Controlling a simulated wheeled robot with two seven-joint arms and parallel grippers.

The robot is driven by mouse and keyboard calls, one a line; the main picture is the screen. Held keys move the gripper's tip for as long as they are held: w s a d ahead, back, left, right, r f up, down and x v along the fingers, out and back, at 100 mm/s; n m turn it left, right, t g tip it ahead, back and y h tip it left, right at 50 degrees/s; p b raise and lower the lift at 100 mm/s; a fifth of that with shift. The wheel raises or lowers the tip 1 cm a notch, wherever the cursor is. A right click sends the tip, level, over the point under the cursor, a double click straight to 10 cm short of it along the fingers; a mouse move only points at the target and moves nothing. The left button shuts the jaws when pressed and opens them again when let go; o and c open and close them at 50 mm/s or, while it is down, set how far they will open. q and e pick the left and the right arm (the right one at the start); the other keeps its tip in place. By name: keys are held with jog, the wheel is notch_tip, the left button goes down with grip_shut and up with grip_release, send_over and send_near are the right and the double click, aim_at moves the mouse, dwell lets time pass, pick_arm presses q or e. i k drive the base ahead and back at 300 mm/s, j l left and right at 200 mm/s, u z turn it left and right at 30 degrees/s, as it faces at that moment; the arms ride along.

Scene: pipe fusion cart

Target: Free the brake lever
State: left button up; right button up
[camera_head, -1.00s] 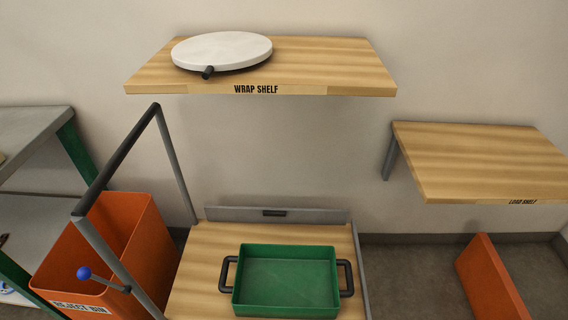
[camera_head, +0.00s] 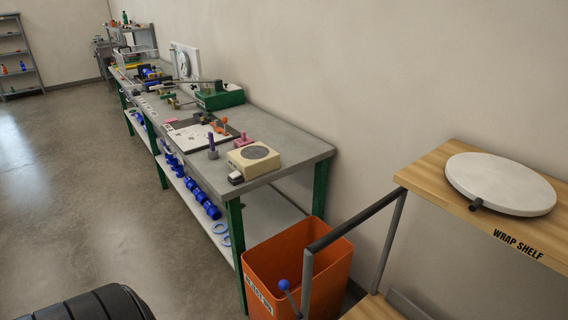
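The brake lever appears to be the short lever with a blue ball knob (camera_head: 283,285) on the cart's near post, beside the orange bin. Its lower end runs off behind the post, and I cannot tell whether anything blocks it. The cart's dark push handle (camera_head: 354,219) rises above it, on a grey frame. Neither of my grippers is in view. A dark rounded part at the bottom left seems to be part of my own arm.
An orange reject bin (camera_head: 335,262) stands between the cart and a long grey workbench (camera_head: 290,153) with tools and blue fittings. The wrap shelf (camera_head: 440,190) carries a round white disc (camera_head: 500,184). Open floor (camera_head: 75,190) lies on the left.

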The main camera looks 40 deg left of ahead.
aim_at(283, 285)
jog(key=j+u, duration=0.2)
jog(key=u, duration=0.95)
jog(key=k+j, duration=0.05)
